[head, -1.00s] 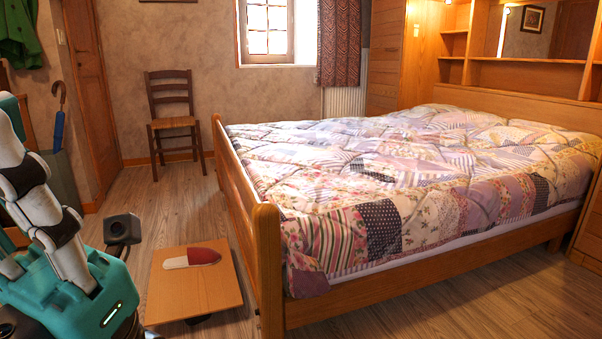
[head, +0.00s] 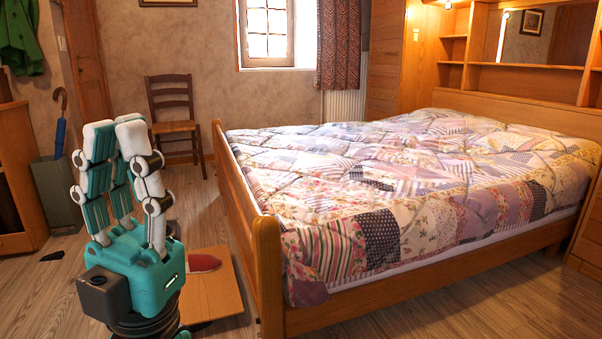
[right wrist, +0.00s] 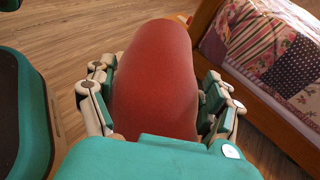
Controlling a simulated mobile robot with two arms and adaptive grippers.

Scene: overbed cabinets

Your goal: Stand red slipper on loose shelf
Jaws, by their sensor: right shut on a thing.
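The loose shelf (head: 212,298) is a flat wooden board low above the floor, left of the bed. A red slipper (head: 205,263) lies flat on its far part. My left gripper (head: 120,130) stands upright in front of the board's left side, hiding part of the board and slipper. Its fingers point up, spread apart and empty. My right gripper (right wrist: 160,95) shows only in the right wrist view. It is shut on another red slipper (right wrist: 155,75), whose rounded red surface sits between its fingers. The rest of that slipper is hidden by the gripper's palm.
The bed's wooden frame (head: 268,275) stands close to the board's right edge. A chair (head: 173,125) stands at the back wall. A bin with an umbrella (head: 58,190) and a wooden cabinet (head: 20,180) are at the left. Floor is clear between bin and chair.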

